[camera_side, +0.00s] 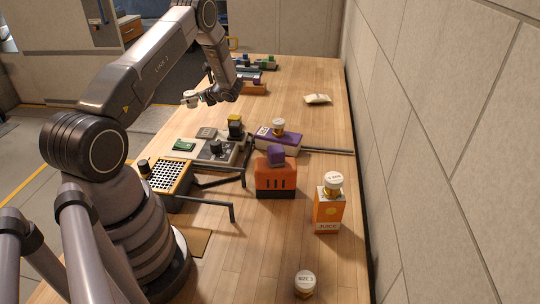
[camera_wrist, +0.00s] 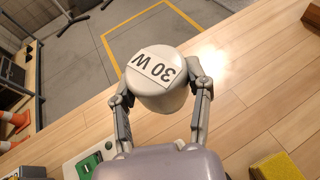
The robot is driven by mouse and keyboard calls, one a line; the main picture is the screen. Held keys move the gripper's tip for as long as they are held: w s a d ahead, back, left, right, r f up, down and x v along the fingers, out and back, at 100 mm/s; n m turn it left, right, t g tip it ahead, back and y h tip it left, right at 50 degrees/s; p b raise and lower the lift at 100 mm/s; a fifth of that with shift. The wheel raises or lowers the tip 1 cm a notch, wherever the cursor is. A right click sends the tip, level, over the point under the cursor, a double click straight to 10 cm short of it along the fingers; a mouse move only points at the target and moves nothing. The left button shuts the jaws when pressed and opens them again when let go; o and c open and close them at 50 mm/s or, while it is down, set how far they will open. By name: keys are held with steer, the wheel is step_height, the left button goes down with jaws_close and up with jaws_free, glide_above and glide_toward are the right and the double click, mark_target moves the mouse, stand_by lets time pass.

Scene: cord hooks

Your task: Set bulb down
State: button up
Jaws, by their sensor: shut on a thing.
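My gripper (camera_side: 197,98) is shut on a white bulb (camera_side: 189,97) and holds it near the table's left edge. In the wrist view the bulb (camera_wrist: 150,90) sits between the two fingers of my gripper (camera_wrist: 160,88), with its flat face marked "30 W" turned to the camera. The wooden table (camera_side: 255,262) shows behind the bulb and grey floor beyond it. The bulb's far side is hidden, and I cannot tell its height above the table.
A grey panel (camera_side: 214,160) with small parts lies on the table. Nearby are a purple box (camera_side: 291,143), an orange block (camera_side: 268,181), a juice carton (camera_side: 328,213), a front jar (camera_side: 305,286) and a small packet (camera_side: 317,99). Black bars project between them. The right wall is close.

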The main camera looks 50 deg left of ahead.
steer(key=w+a+f, duration=0.2)
steer(key=a, duration=0.1)
glide_above(202, 120)
steer(key=f, duration=0.3)
steer(key=d+f, duration=0.1)
steer(key=shift+s+f, duration=0.25)
steer(key=shift+s, duration=0.1)
steer(key=shift+w+a+f, duration=0.3)
steer(key=shift+a+f, duration=0.15)
steer(key=shift+f, duration=1.6)
steer(key=shift+f, duration=0.1)
steer(key=o, duration=1.2)
